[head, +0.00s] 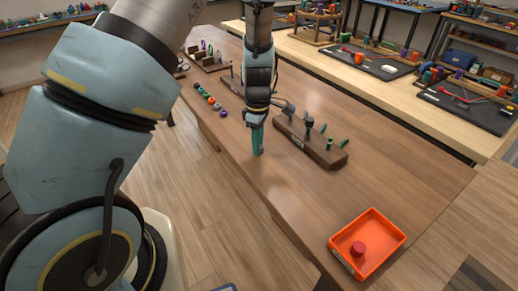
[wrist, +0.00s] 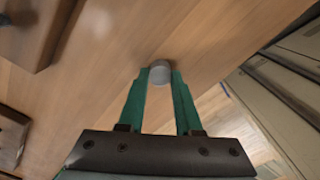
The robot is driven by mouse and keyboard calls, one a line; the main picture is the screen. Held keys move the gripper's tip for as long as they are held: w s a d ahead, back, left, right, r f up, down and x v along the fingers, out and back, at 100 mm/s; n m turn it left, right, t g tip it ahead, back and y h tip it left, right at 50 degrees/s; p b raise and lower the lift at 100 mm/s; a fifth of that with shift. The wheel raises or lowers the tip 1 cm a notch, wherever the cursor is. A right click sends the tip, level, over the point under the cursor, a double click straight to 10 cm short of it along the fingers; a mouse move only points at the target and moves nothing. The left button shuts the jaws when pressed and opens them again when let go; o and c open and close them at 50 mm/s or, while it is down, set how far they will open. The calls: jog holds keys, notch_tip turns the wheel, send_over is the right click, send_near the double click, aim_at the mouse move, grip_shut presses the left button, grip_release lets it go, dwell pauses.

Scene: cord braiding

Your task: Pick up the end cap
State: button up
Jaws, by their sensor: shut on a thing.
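My gripper (wrist: 160,78) has teal fingers closed on a small grey, round end cap (wrist: 160,68), held between the fingertips in the wrist view. In the head view my gripper (head: 258,151) points down over the near edge of the wooden table (head: 400,185). The cap cannot be made out there. Whether the cap touches the tabletop or is just above it, I cannot tell.
A wooden block with upright tools (head: 318,148) stands right of my gripper. An orange tray (head: 342,262) with a red cylinder (head: 358,249) sits at the near right end. A row of small coloured pieces (head: 209,99) lies to the left. The tabletop between block and tray is clear.

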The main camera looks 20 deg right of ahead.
grip_shut()
jog(key=shift+r, duration=0.15)
